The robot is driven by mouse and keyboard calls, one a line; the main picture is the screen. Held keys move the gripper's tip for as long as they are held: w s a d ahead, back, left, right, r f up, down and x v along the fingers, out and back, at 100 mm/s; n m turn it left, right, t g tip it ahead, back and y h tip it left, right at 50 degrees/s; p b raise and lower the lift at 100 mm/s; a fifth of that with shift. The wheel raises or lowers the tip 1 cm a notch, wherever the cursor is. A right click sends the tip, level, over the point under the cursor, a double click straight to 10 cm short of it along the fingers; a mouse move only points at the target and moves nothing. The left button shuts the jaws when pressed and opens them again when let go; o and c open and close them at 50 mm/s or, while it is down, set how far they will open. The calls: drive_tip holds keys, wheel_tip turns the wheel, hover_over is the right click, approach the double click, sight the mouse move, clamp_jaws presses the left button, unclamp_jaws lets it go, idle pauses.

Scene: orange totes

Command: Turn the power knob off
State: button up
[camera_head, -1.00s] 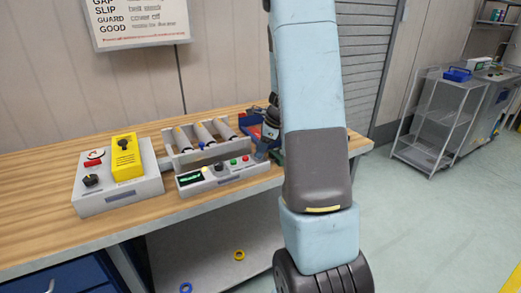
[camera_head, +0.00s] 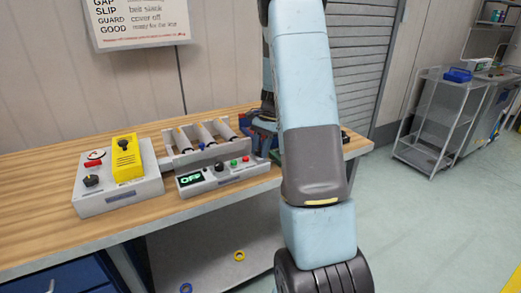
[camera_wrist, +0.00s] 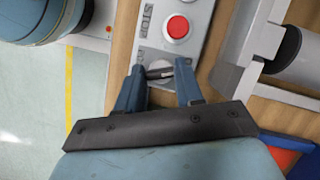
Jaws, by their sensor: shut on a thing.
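The power knob (camera_wrist: 158,74) is a round grey knob with a dark bar, at the near end of a grey control panel (camera_wrist: 146,47) in the wrist view. My gripper (camera_wrist: 161,68) is shut on it, one blue finger on each side. A red button (camera_wrist: 177,27) sits beyond it. In the head view the panel (camera_head: 225,178) stands at the bench's front edge, its green display (camera_head: 191,177) reading OFF. My gripper (camera_head: 262,140) is at its right end; I cannot make out the power knob there.
Rollers (camera_head: 203,132) stand behind the panel. A second box (camera_head: 120,199) with a yellow cover (camera_head: 126,158) and a black knob (camera_head: 91,181) stands at left. The wooden bench top (camera_head: 40,190) is clear at far left. A wire cart (camera_head: 440,120) stands at right.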

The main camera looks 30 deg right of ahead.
drive_tip(key=shift+w+n+g+h, duration=0.1)
drive_tip(key=shift+n+g+h, duration=0.2)
drive_tip(key=shift+n, duration=0.8)
drive_tip(key=shift+w+n+g+h, duration=0.1)
drive_tip(key=shift+n+g+h, duration=0.15)
drive_tip(key=shift+n, duration=0.85)
drive_tip(key=shift+r, duration=0.1)
drive_tip(key=o, duration=1)
drive_tip(key=shift+o, duration=0.2)
drive_tip(key=v, duration=1.3)
drive_tip(key=shift+w+r, duration=0.2)
drive_tip(key=shift+w, duration=0.1)
